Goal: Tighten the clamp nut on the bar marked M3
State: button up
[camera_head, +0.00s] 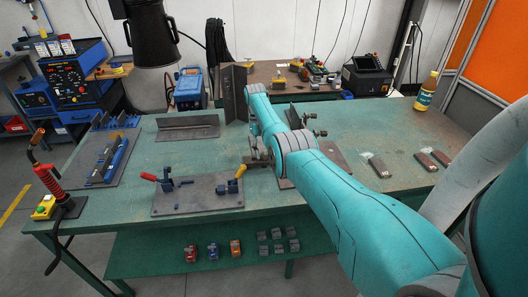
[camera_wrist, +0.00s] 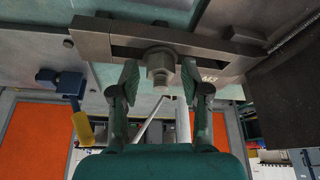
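In the wrist view a dark steel bar (camera_wrist: 115,42) runs across the top, with the mark M3 near its right end. A grey hex clamp nut (camera_wrist: 160,66) on a threaded stud shows below the middle of the bar. My gripper (camera_wrist: 160,74) is open, with one finger on each side of the nut. A gap shows between the nut and each finger; depth between them is hard to judge. In the head view my arm covers most of the bar's area, and I cannot make out the nut or the mark there.
A fixture plate (camera_head: 215,203) with red- and yellow-handled clamps lies left of my arm on the green bench (camera_head: 330,129). The yellow-handled clamp (camera_wrist: 82,125) also shows in the wrist view. An upright angle plate (camera_head: 234,92) stands behind. Small dark blocks (camera_head: 378,167) lie to the right.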

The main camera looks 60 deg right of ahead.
jog(key=shift+n, duration=0.3)
